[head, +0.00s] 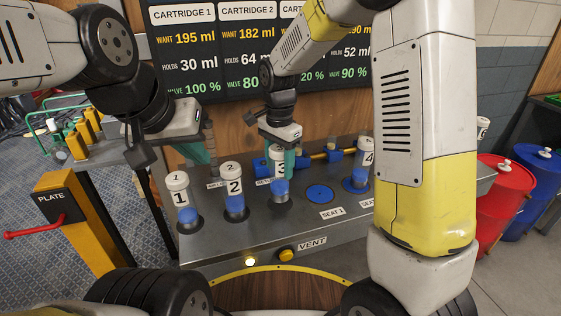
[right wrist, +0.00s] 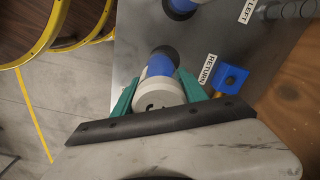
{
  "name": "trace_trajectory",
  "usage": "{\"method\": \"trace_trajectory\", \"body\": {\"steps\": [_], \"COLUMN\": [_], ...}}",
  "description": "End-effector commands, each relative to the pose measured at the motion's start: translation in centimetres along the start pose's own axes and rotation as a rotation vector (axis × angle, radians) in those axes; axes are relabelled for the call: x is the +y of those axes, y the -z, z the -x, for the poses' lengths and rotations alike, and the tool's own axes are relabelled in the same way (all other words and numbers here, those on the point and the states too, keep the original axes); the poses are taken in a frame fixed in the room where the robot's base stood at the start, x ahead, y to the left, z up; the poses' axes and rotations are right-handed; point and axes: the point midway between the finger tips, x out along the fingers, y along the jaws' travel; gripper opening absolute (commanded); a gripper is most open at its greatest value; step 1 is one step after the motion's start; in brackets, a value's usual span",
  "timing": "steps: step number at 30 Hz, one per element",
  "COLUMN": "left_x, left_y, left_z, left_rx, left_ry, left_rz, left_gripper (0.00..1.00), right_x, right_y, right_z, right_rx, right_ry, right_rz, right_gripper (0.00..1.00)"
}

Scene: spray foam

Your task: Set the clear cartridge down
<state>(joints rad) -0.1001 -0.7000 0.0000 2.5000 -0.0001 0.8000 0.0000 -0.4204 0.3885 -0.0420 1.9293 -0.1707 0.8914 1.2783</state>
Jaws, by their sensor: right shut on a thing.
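Cartridge 3 (head: 280,167), a white-capped cylinder with a blue lower part, stands upright at a dark round hole in the grey bench top (head: 262,232). My right gripper (head: 280,155) comes down from above and is shut around its upper part. The right wrist view shows the teal fingers on both sides of the white cap (right wrist: 160,95), with the blue part over the dark hole; whether it is fully seated I cannot tell. Cartridges 1 (head: 179,198), 2 (head: 234,188) and 4 (head: 361,160) stand upright nearby. My left gripper (head: 204,152) hangs behind cartridge 1; its finger gap is unclear.
A blue valve with a brass pipe (head: 318,155) runs behind. A yellow VENT button (head: 286,255) is on the front. A yellow PLATE post (head: 68,225) with a red handle stands left. Red (head: 500,195) and blue drums stand right.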

Motion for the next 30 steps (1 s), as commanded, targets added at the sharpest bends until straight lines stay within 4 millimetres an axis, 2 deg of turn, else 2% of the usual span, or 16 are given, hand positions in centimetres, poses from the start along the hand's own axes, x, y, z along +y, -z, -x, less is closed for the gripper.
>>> {"method": "trace_trajectory", "body": {"steps": [3,7,15,26,27,30], "left_x": [0.0,0.0,0.0,0.0,0.0,0.0], "left_y": [0.0,0.0,0.0,0.0,0.0,0.0], "left_z": [0.0,0.0,0.0,0.0,0.0,0.0], "left_rx": [0.000,0.000,0.000,0.000,0.000,0.000], "left_ry": [0.000,0.000,0.000,0.000,0.000,0.000], "left_rz": [0.000,0.000,0.000,0.000,0.000,0.000], "left_gripper": [0.00,0.00,0.00,0.00,0.00,0.00], "right_x": [-0.8,-1.0,-0.9,-0.9,-0.9,-0.9], "right_y": [0.9,1.1,1.1,1.1,1.1,1.1], "right_z": [-0.1,-0.4,-3.5,-3.9,-3.9,-3.9], "right_rx": [0.000,0.000,0.000,0.001,0.000,0.000], "right_ry": [0.002,0.001,0.000,0.002,0.000,0.000], "right_rz": [-0.001,0.000,0.002,0.001,0.001,0.001], "right_gripper": [0.00,0.00,0.00,0.00,0.56,0.72]}}
